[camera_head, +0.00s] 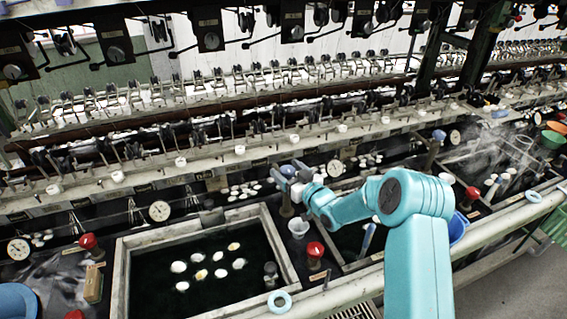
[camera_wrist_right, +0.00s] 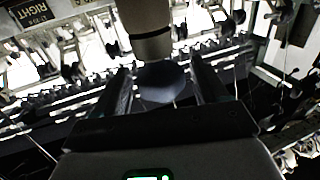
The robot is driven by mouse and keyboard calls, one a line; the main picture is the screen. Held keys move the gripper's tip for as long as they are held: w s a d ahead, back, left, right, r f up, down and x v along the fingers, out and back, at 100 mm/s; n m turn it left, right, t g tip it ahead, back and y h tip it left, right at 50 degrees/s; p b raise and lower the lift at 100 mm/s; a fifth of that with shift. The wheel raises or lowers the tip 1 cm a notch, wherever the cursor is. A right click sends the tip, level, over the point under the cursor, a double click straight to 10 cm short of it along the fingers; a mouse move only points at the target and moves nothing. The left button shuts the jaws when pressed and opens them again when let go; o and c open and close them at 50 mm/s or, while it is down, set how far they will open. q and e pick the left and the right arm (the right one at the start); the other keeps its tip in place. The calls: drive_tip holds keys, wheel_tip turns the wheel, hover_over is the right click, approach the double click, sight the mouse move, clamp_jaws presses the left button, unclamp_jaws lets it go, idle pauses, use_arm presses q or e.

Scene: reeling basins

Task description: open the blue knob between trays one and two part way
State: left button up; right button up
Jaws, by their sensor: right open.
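The blue knob (camera_head: 288,171) sits on a brown post between the front tray with several pale cocoons (camera_head: 120,272) and the tray to its right (camera_head: 338,262). My right gripper (camera_head: 284,180) is at the knob in the head view and partly covers it. In the right wrist view, the knob (camera_wrist_right: 162,84) looks dark grey-blue and lies between the two spread fingers of the open right gripper (camera_wrist_right: 161,70). A pale post stands beyond it. I cannot tell whether either finger touches the knob. My left gripper is not in view.
Red knobs (camera_head: 315,249) stand near the tray edges. A white cup (camera_head: 298,228) is just below my right gripper. A dial gauge (camera_head: 335,168) is to its right. A long rail of reeling fittings (camera_head: 240,150) runs behind. Another blue knob (camera_head: 438,135) stands farther right.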

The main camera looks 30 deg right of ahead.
drive_tip(key=shift+w+a+r, duration=0.2)
drive_tip(key=shift+w+r, duration=0.1)
drive_tip(key=shift+w, duration=0.35)
drive_tip(key=shift+w+d+f, duration=0.2)
drive_tip(key=shift+w+f, duration=0.05)
drive_tip(key=shift+w, duration=0.2)
drive_tip(key=shift+a, duration=0.1)
drive_tip(key=shift+s+r, duration=0.15)
drive_tip(key=c, duration=1)
drive_tip(key=shift+o, duration=0.2)
